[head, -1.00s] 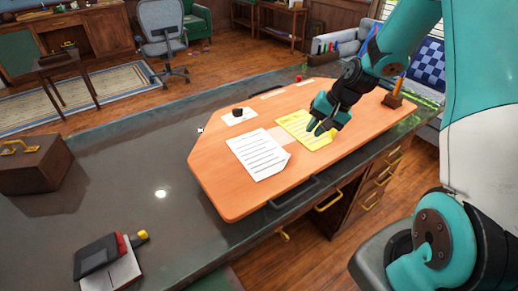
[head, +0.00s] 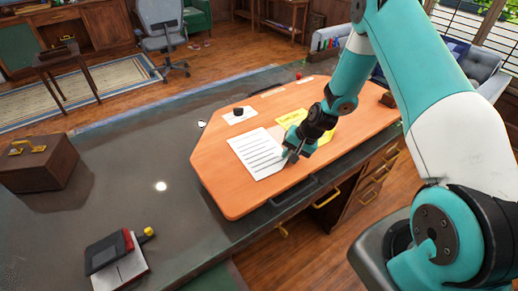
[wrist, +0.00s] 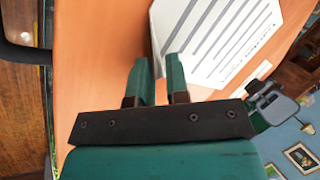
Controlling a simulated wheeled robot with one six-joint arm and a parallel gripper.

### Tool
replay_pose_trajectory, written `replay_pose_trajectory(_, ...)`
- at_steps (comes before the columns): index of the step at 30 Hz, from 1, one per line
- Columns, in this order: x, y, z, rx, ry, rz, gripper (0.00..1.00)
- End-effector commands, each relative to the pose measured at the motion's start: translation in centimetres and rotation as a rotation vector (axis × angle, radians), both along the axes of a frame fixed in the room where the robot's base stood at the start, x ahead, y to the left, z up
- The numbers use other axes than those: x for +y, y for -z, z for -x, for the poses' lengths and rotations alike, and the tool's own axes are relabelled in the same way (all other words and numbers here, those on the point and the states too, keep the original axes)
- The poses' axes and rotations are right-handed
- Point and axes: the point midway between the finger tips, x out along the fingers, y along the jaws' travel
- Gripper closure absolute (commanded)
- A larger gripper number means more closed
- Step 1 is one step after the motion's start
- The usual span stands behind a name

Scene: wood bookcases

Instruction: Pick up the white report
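The white report (head: 256,152), a sheet stack with dark text lines, lies flat on the orange-brown desk board (head: 228,197). It also shows in the wrist view (wrist: 207,42), upper right of centre. My gripper (head: 289,158) is just right of the report's right edge in the head view, low over the board. In the wrist view, the two teal fingers (wrist: 158,62) are apart with a gap between them, and the report's near edge lies by that gap. I cannot tell whether the fingers touch it. Nothing is held.
A yellow paper (head: 288,116) lies behind my gripper, partly hidden. A small white note with a dark object (head: 239,112) sits at the board's back left. A brown case (head: 40,165) and a dark-and-red device (head: 110,252) stand left. The dark tabletop between is clear.

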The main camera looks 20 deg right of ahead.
Motion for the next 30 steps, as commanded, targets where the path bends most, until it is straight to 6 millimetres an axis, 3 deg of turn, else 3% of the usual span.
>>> replay_pose_trajectory(6,0.0,0.1,0.0,-0.001,0.000,0.001,0.84)
replay_pose_trajectory(8,0.0,0.1,0.0,-0.001,0.000,0.001,0.98)
replay_pose_trajectory(9,0.0,0.1,0.0,-0.001,0.000,0.001,1.00)
replay_pose_trajectory(20,0.0,0.0,0.0,-0.001,0.000,0.001,1.00)
replay_pose_trajectory(26,0.0,-1.5,-0.1,-0.004,0.001,0.002,1.00)
replay_pose_trajectory(30,-0.1,-3.9,-0.1,-0.006,-0.001,0.002,1.00)
